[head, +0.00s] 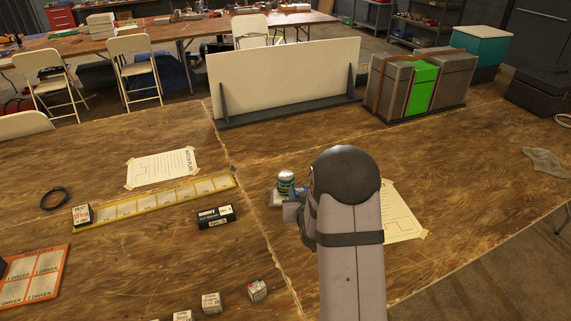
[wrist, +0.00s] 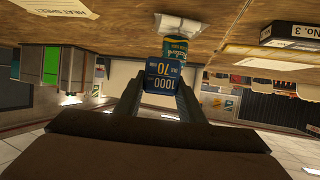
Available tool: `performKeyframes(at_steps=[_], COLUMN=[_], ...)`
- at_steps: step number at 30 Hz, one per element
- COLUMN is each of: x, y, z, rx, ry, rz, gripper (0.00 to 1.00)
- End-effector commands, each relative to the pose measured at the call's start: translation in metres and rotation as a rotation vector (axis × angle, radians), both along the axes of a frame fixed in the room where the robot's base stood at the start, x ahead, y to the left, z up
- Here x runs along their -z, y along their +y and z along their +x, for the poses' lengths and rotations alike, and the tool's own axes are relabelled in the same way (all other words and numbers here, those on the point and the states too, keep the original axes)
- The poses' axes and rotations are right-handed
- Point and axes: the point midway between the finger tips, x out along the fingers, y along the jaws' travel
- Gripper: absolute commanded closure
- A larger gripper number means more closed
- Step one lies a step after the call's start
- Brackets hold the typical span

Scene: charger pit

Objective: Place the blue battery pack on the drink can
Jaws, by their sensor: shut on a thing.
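The blue battery pack (wrist: 163,76), with printed figures on its face, is between the fingers of my gripper (wrist: 162,88), which is shut on it. The wrist view is upside down, with the table at the top. The drink can (wrist: 176,47), green with a yellow-lettered band, is beyond the pack and partly hidden by it. In the head view the can (head: 286,180) stands upright on a pale flat piece (head: 277,199), just left of my arm's end. A little blue of the pack (head: 298,191) shows beside it. I cannot tell whether pack and can touch.
A black labelled box (head: 215,216) and a yellow marked strip (head: 155,201) lie to the left. Small white boxes (head: 257,290) are at the front. A white panel (head: 285,80) stands behind, with a grey and green case (head: 424,84) at back right. A paper sheet (head: 402,212) lies right of my arm.

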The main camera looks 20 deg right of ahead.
Motion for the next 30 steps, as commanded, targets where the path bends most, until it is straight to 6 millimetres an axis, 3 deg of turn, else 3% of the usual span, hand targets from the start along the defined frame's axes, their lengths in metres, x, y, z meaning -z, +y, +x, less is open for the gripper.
performKeyframes(at_steps=[1, 6, 15, 25, 29, 30], x=[-0.014, -0.034, -0.067, -0.104, -0.112, -0.104], y=[-0.013, -0.034, -0.026, -0.017, -0.013, -0.011], z=[0.013, 0.054, 0.114, 0.143, 0.149, 0.146], rx=[-0.017, -0.113, -0.291, -0.382, -0.407, -0.403], ry=[-0.005, -0.004, -0.005, -0.003, -0.002, 0.002], rz=[-0.003, -0.005, -0.006, -0.003, -0.002, 0.002], gripper=[0.93, 0.93, 0.93, 0.93, 0.93, 0.93])
